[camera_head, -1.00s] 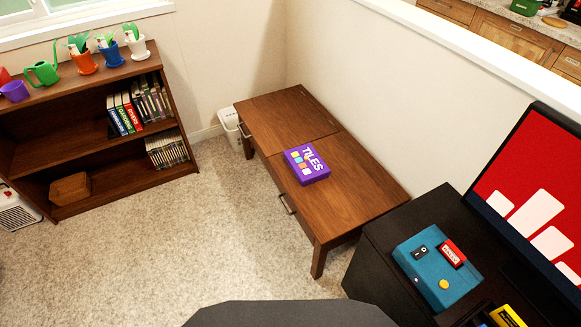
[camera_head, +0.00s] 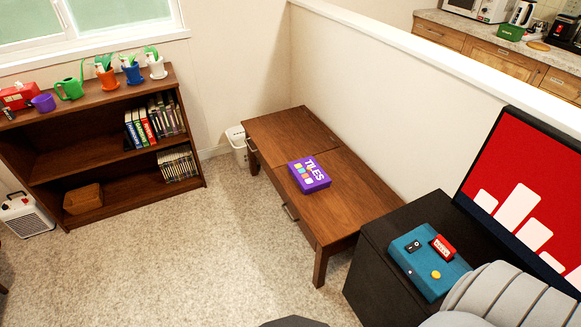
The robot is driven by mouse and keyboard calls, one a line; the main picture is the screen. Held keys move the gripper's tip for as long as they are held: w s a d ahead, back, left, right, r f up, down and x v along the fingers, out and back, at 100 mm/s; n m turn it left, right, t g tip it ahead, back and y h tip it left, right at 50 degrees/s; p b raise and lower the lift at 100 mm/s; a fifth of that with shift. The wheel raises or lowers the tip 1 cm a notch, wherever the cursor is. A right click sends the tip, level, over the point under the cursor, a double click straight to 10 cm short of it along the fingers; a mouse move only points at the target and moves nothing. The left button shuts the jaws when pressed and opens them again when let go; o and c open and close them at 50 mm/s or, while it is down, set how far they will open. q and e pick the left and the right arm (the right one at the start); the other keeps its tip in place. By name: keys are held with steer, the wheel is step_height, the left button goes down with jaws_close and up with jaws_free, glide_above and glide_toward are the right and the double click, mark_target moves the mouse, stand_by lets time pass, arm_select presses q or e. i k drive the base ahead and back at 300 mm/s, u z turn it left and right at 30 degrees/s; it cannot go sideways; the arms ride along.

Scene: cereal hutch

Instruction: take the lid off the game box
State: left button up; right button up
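The game box is a flat purple box (camera_head: 309,175) marked TILES, with coloured squares on its lid. It lies on the right part of a low brown wooden table (camera_head: 345,205) against the wall. Its lid appears closed on it. Neither gripper's fingers show in the head view. A grey ribbed part, which may be one of my arms, shows at the lower right edge.
A black cabinet (camera_head: 372,268) with a teal control box (camera_head: 428,262) and a red screen (camera_head: 520,185) stands at the right. A shelf (camera_head: 95,185) with pots stands at the left. A white bin (camera_head: 238,148) is behind the table. Carpet floor is clear in front.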

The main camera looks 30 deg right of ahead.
mark_target(310, 174)
steer(key=u, duration=0.1)
steer(key=i, duration=1.65)
steer(key=z, duration=0.4)
steer(key=i, duration=0.95)
steer(key=z, duration=1.65)
steer(key=i, duration=0.8)
steer(key=z, duration=0.75)
